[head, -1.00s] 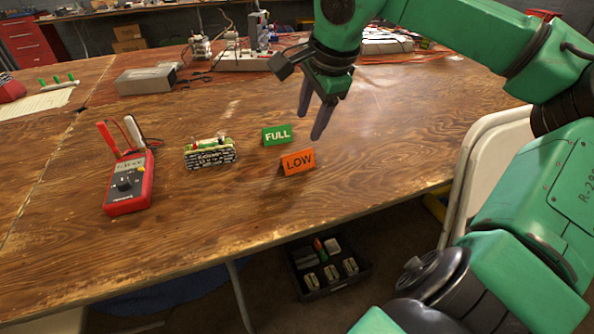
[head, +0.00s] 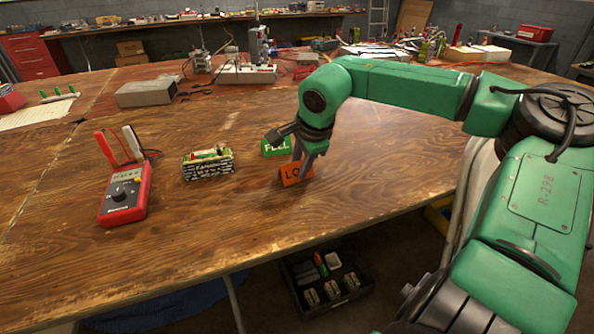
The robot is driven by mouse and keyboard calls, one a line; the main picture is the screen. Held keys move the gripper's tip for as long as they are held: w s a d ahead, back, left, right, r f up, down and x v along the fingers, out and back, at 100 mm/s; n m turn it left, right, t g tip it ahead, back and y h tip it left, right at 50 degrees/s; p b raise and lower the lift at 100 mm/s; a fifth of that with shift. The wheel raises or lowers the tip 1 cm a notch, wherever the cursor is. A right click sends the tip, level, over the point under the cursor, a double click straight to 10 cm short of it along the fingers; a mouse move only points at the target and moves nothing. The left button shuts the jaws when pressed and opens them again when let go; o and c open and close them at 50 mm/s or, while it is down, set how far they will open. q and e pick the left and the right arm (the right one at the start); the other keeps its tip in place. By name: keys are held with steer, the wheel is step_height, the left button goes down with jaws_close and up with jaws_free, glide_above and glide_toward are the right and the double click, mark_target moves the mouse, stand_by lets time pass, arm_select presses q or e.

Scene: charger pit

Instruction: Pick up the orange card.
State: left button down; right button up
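The orange card (head: 289,178) stands as a small folded sign on the wooden table, near its front edge. Its letters "LO" show, and the rest is hidden by my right gripper (head: 303,165). The gripper points down with its fingers at the card's top and right part. The fingers overlap the card in the head view, and I cannot tell whether they touch it or are closed on it. The green "FULL" card (head: 272,149) stands just behind, partly covered by the gripper. My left gripper is not in view.
A battery pack (head: 208,165) and a red multimeter (head: 124,195) with probes stand left of the cards on the table (head: 240,215). A black bin (head: 312,308) of small items sits below the table edge. The table in front of the cards is clear.

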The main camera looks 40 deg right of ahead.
jaws_close()
